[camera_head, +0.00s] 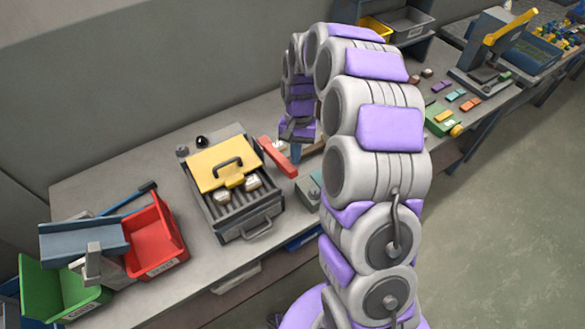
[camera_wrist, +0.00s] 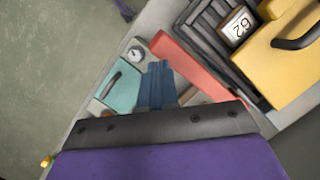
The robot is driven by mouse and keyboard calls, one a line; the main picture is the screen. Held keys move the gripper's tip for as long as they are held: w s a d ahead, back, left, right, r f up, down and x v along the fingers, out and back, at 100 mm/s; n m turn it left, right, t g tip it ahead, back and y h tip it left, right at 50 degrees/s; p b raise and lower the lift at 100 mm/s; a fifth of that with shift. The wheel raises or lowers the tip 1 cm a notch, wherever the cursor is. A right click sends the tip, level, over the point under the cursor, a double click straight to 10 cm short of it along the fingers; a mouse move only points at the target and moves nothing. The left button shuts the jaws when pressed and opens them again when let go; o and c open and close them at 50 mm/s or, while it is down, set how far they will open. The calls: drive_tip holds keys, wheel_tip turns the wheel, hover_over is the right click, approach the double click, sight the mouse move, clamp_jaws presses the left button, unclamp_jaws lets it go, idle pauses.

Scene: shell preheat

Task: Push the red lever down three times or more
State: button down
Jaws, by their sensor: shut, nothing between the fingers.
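The red lever (camera_head: 277,156) is a flat bar on the right side of the heater box (camera_head: 240,218), slanting down to the right in the head view. In the wrist view the red lever (camera_wrist: 196,66) runs from upper left to lower right. My gripper (camera_head: 296,154) points down just right of the lever. Its blue fingers (camera_wrist: 157,84) are shut with nothing between them and appear beside the lever; I cannot tell whether they touch it. Part of the lever's lower end is hidden behind my gripper in the wrist view.
A yellow lid (camera_head: 215,162) with a dark handle covers the box's back, and white pieces sit on its dark slats. A teal unit (camera_wrist: 120,86) with a round gauge (camera_wrist: 137,53) stands close to the fingers. Red (camera_head: 153,243) and green (camera_head: 60,292) bins stand left.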

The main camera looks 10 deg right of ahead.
drive_tip(key=shift+a+f, duration=0.15)
drive_tip(key=shift+a, duration=1.35)
drive_tip(key=shift+a+f, duration=0.15)
drive_tip(key=shift+d+f, duration=0.2)
drive_tip(key=shift+f, duration=0.85)
drive_tip(key=shift+d+f, duration=0.2)
drive_tip(key=shift+f, duration=0.8)
drive_tip(key=w+d+r+p, duration=0.1)
drive_tip(key=w+d, duration=0.2)
wheel_tip(320, 180, up, 17)
drive_tip(key=p, duration=0.2)
hover_over(288, 164)
drive_tip(key=w+d, duration=0.4)
drive_tip(key=w, duration=0.3)
drive_tip(key=shift+s, duration=0.1)
